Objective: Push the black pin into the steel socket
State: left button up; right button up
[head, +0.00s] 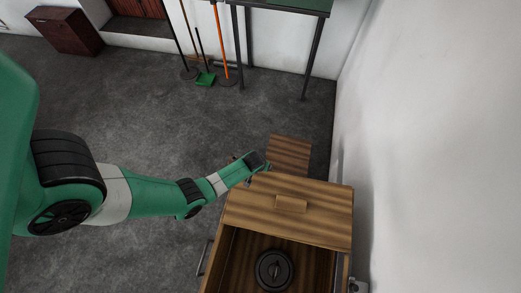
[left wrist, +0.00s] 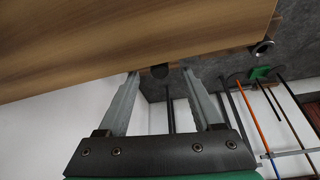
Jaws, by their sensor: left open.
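My left gripper (head: 259,163) is at the far left corner of the wooden cabinet (head: 290,222). In the left wrist view my left gripper (left wrist: 160,74) is open, its two fingers well apart. A small dark rounded piece (left wrist: 160,70) shows between the fingertips at the edge of the wooden board (left wrist: 130,40); it may be the black pin, but I cannot tell. The fingers do not appear closed on it. A shiny round metal end (left wrist: 262,48) sticks out at the board's right; I cannot tell whether it is the steel socket. My right gripper is out of view.
A black lidded pot (head: 274,270) sits in the open wooden compartment at the front. A smaller wooden surface (head: 290,153) lies behind the cabinet. A white wall (head: 430,140) stands close on the right. Brooms (head: 221,45) and a green table (head: 290,5) are far back.

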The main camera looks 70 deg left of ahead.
pick_arm(q)
jog(key=shift+b+x, duration=0.35)
jog(key=shift+x, duration=0.7)
jog(key=shift+w, duration=0.1)
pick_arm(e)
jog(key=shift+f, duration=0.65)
pick_arm(q)
grip_shut()
jog(key=shift+r, duration=0.1)
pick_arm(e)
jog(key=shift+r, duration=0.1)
pick_arm(q)
notch_tip(320, 180, up, 4)
jog(key=p, duration=0.4)
jog(key=shift+r, duration=0.2)
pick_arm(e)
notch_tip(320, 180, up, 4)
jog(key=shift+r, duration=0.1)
